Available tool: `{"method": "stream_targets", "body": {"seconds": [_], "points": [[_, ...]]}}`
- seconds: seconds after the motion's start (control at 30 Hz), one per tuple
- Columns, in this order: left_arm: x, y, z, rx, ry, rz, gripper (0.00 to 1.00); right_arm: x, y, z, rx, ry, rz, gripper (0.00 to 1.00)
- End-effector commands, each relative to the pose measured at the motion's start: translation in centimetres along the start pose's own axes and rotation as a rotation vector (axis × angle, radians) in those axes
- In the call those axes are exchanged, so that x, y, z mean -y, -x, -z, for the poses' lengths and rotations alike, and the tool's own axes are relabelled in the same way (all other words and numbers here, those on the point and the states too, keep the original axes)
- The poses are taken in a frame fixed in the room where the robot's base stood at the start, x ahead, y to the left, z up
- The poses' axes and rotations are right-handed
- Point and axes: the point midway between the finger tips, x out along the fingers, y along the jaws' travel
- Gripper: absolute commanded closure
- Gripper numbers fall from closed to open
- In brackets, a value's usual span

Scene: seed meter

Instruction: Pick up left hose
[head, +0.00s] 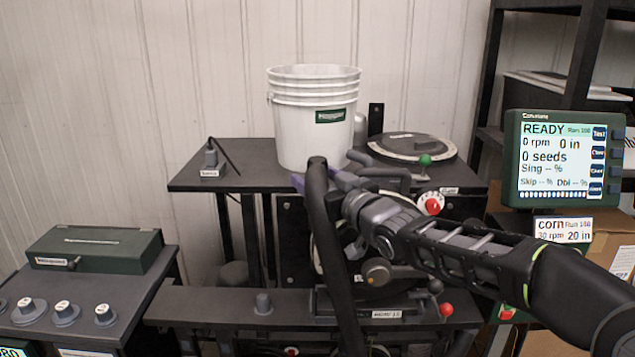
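A thick black hose (322,215), the leftmost one in view, rises from the bottom edge to a rounded top in front of the white bucket. My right arm comes in from the right. Its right gripper (322,182), with purple fingers, is at the upper part of this hose. Purple shows on both sides of the hose, and the hose hides the part between. I cannot tell whether the fingers press on it. Shorter dark curved hoses (385,173) lie just right of the gripper. My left gripper is not in view.
A white bucket (313,130) stands on the dark bench (235,178), close behind the gripper. A round disc (412,147) lies to its right. A monitor (565,158) stands at right, a green box (95,249) at left. Red and green knobs sit near my arm.

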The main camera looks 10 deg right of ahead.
Motion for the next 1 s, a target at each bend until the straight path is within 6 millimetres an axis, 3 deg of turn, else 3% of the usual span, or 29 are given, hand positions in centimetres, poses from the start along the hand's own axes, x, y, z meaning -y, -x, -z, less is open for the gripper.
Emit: {"method": "stream_targets", "body": {"seconds": [0.3,1.0], "points": [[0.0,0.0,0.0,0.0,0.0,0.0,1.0,-0.01,0.02,-0.01,0.0,0.0,0.0,0.36],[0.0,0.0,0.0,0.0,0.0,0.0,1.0,-0.02,0.02,0.0,0.0,0.0,0.0,0.93]]}}
